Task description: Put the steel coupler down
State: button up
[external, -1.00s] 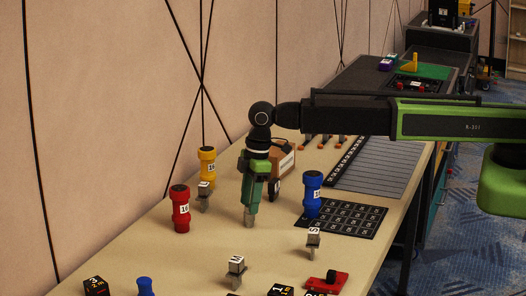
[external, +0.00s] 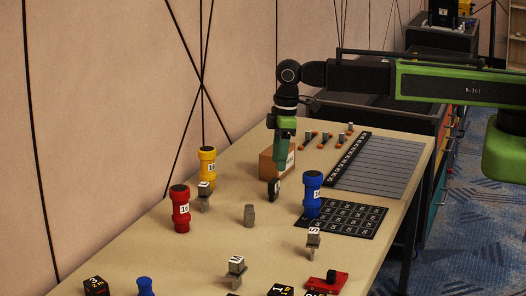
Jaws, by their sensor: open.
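The steel coupler (external: 249,215) is a small grey cylinder standing upright on the bare table top, between the red cylinder and the blue cylinder. Nothing is touching it. My gripper (external: 281,172) is open and hangs above and behind the coupler, to its right in the picture, clear of it. The gripper is in front of a brown box and its fingertips are small and partly hard to make out.
A red cylinder (external: 180,209), a yellow cylinder (external: 207,167) and a blue cylinder (external: 312,194) stand around the coupler. A brown box (external: 270,164) and a round black-rimmed item (external: 274,190) are behind it. A black grid mat (external: 345,220) lies right.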

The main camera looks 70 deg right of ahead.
jog(key=s+d+m+g, duration=0.1)
jog(key=s+d+m, duration=0.5)
jog(key=s+d, duration=0.8)
jog(key=d, duration=0.4)
jog(key=shift+s+m+h, duration=0.3)
jog(key=shift+s+h, duration=0.05)
jog(key=shift+h, duration=0.05)
